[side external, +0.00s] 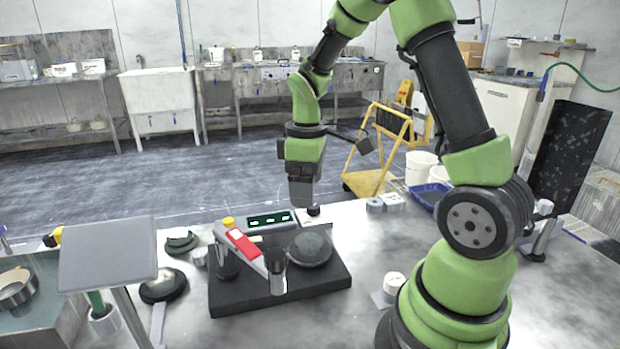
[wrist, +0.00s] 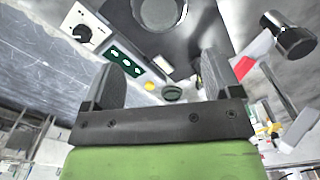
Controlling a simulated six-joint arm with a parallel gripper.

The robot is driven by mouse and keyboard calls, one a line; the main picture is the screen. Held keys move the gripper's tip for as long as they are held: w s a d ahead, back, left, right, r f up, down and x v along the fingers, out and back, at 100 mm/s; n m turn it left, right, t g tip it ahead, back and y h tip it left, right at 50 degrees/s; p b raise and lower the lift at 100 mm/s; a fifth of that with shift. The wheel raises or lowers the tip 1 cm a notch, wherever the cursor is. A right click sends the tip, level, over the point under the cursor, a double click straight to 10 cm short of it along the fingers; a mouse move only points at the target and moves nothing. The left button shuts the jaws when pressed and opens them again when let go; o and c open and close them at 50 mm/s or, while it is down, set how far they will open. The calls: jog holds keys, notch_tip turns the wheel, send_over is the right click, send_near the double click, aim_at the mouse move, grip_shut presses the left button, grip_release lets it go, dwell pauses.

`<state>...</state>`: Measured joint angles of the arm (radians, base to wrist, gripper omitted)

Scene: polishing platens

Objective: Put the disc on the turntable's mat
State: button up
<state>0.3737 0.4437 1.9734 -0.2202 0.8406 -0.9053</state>
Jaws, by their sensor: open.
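The turntable has a flat black base (side external: 225,298) on the metal bench. Its round, grey, dark-rimmed top (side external: 311,250) also shows at the top of the wrist view (wrist: 158,14). I cannot tell whether this face is the bare mat or a disc lying on it. A dark green disc-like piece (side external: 183,243) lies on the bench left of the turntable; a small green round shows in the wrist view (wrist: 172,93). A black disc-like piece (side external: 163,286) lies nearer the front. My gripper (side external: 303,203) is open and empty above the turntable's back edge. Its fingers (wrist: 160,78) are apart.
An arm with a red label (side external: 243,243) reaches across the turntable's left side. A grey raised panel (side external: 108,254) stands at front left.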

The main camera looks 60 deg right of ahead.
jog(key=s+a+r+m+t+y, duration=0.2)
jog(key=s+a+r+m+t, duration=0.5)
jog(key=s+a+r, duration=0.5)
notch_tip(320, 180, up, 2)
jog(key=shift+s+a+m, duration=0.15)
jog(key=shift+a+m, duration=0.15)
jog(key=shift+a, duration=0.3)
